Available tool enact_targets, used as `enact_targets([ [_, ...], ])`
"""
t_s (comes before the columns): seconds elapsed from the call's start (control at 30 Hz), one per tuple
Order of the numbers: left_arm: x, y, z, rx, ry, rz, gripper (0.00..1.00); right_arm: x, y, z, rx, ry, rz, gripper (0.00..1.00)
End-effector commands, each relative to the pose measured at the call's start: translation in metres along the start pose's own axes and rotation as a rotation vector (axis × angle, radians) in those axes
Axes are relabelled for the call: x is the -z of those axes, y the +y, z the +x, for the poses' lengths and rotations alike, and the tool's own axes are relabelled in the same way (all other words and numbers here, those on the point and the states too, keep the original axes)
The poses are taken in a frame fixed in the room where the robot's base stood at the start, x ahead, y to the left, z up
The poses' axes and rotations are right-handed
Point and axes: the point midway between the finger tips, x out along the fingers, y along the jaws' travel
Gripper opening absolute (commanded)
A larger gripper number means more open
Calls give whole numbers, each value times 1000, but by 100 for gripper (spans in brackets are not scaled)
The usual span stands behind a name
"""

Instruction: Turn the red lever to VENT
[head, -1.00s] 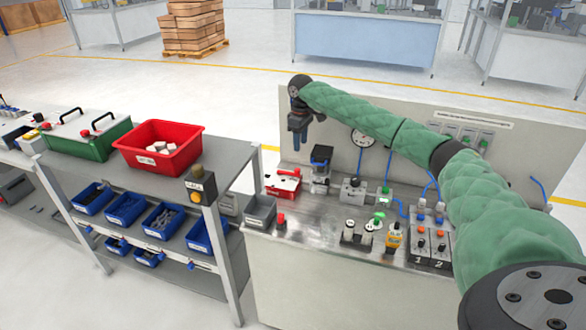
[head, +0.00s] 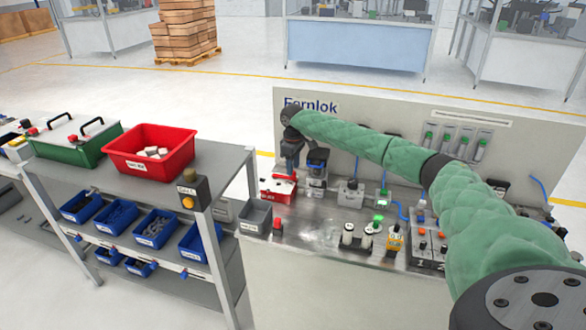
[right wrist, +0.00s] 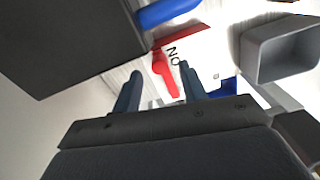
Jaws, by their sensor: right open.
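The red lever (head: 285,176) sits on a red and white box (head: 276,190) at the left end of the metal bench. In the right wrist view the lever (right wrist: 163,72) shows beside dark letters reading "NO" on a white face; no VENT label can be read. My right gripper (head: 291,163) hangs just above and behind the box, pointing down. In the right wrist view my right gripper (right wrist: 160,78) is open, with the lever showing between its two fingers. I cannot tell whether they touch it. My left gripper is not in view.
A grey bin (head: 256,217) and a red button (head: 278,225) stand in front of the box. A dark-topped device (head: 316,167) stands close to its right. Valves and switches fill the bench further right. A red bin (head: 150,165) sits on the shelf at left.

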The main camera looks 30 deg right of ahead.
Motion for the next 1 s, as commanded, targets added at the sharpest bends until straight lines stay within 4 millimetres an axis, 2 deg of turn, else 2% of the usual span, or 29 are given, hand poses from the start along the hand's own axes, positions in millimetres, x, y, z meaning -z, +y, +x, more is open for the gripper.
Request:
enact_targets([
  [0.23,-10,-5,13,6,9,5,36,0,0,21,1,-2,1,42],
  [0.57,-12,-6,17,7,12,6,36,0,0,25,0,-1,0,42],
  [0.63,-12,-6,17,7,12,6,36,0,0,25,0,-1,0,35],
  [0.8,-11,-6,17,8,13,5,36,0,0,25,0,0,0,1],
  [1.0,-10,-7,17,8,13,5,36,0,0,25,0,0,1,0],
])
